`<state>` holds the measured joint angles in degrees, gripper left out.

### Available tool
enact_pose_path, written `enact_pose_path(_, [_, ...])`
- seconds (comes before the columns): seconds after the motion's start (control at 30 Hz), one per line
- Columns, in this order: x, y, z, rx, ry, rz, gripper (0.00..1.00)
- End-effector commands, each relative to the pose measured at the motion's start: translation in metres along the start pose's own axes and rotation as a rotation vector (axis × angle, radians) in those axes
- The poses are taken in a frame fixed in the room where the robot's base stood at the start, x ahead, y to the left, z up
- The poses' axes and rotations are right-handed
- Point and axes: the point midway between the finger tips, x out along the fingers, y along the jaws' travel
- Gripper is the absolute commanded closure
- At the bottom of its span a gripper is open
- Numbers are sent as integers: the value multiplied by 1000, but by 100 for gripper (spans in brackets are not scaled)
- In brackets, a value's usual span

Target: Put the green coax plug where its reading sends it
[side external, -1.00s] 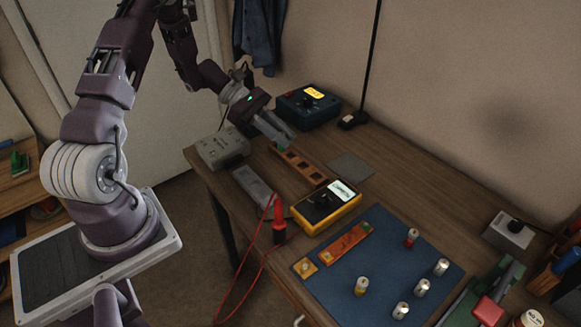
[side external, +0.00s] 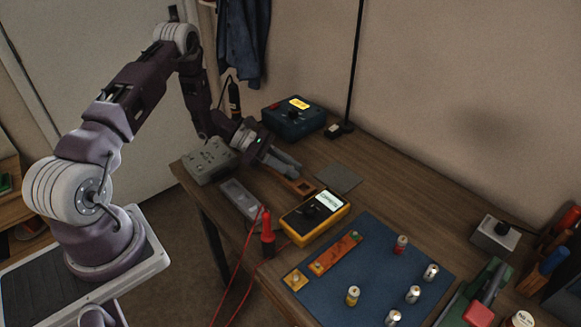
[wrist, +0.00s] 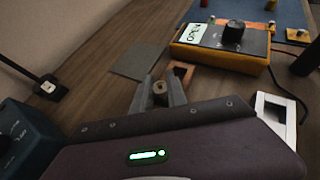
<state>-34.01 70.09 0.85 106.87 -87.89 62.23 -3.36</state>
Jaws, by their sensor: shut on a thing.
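My gripper (side external: 297,170) is shut on a small round piece with a brass-coloured end, seen between the fingertips in the wrist view (wrist: 160,92). Its body is mostly hidden by the fingers, and I cannot make out green on it now. The fingers are low over the brown slotted rack (side external: 302,188) and hide part of it; one square opening of the rack (wrist: 181,73) shows just beyond the fingertips. I cannot tell whether the held piece touches the rack. The yellow meter (side external: 338,213) lies close by, and its display (wrist: 194,33) reads OPEN in the wrist view.
A grey tray (side external: 236,203) and a red probe (side external: 267,240) are beside the meter. A flat grey pad (side external: 339,178) lies behind the rack. A blue instrument (side external: 283,119) and a grey box (side external: 207,172) stand farther back. The blue mat (side external: 372,275) holds several metal plugs.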

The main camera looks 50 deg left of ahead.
Motion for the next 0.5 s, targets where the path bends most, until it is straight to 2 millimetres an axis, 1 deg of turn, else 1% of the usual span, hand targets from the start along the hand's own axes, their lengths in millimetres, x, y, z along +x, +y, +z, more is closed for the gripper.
enact_pose_path(0.07, [1, 0, -2, 0, 0, 0, 100])
enact_pose_path(0.1, [1, 0, -2, 0, 0, 0, 76])
enact_pose_path(0.17, [1, 0, -2, 0, 0, 0, 64])
enact_pose_path(0.2, [1, 0, -2, 0, 0, 0, 60])
enact_pose_path(0.5, [0, 0, 0, 0, 0, 0, 60])
